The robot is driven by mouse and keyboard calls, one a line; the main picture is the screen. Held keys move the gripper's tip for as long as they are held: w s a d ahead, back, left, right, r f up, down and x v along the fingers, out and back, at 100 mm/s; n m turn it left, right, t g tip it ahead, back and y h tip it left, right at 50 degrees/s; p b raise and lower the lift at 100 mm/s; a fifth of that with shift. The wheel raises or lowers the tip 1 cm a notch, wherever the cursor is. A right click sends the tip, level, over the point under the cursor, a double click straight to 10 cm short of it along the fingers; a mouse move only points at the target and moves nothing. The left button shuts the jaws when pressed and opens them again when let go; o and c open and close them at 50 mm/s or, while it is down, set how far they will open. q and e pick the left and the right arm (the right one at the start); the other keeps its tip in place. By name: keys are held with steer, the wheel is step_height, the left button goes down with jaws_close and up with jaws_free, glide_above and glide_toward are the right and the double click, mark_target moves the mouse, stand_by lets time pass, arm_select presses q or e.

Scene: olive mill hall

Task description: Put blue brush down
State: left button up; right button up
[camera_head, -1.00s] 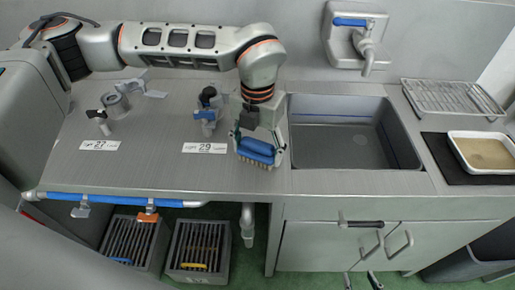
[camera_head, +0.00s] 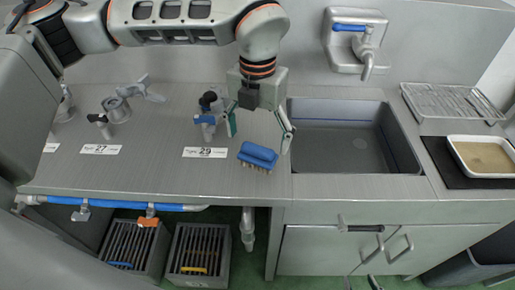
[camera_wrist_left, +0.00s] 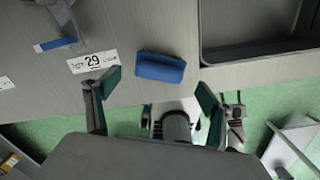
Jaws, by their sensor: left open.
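The blue brush (camera_head: 258,155) lies bristles down on the steel worktop (camera_head: 160,178), between the label marked 29 and the sink, near the front edge. It also shows in the wrist view as a blue block (camera_wrist_left: 160,68), apart from both fingers. My left gripper (camera_head: 259,131) is open and empty, with its fingers spread above and behind the brush. It also shows in the wrist view (camera_wrist_left: 157,88), one finger on each side. Small dark and metal parts at the head view's bottom edge may belong to my right gripper; its jaws cannot be made out.
A tap with a blue handle (camera_head: 207,118) stands behind label 29 (camera_head: 206,152). The sink (camera_head: 340,150) lies right of the brush. A wire rack (camera_head: 450,102) and a white tray (camera_head: 455,140) are further right. A blue rail (camera_head: 110,203) runs along the front edge.

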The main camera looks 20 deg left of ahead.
mark_target(257, 147)
arm_select(q)
step_height(257, 147, up, 6)
steer(key=shift+f, duration=0.1)
stand_by(0.5)
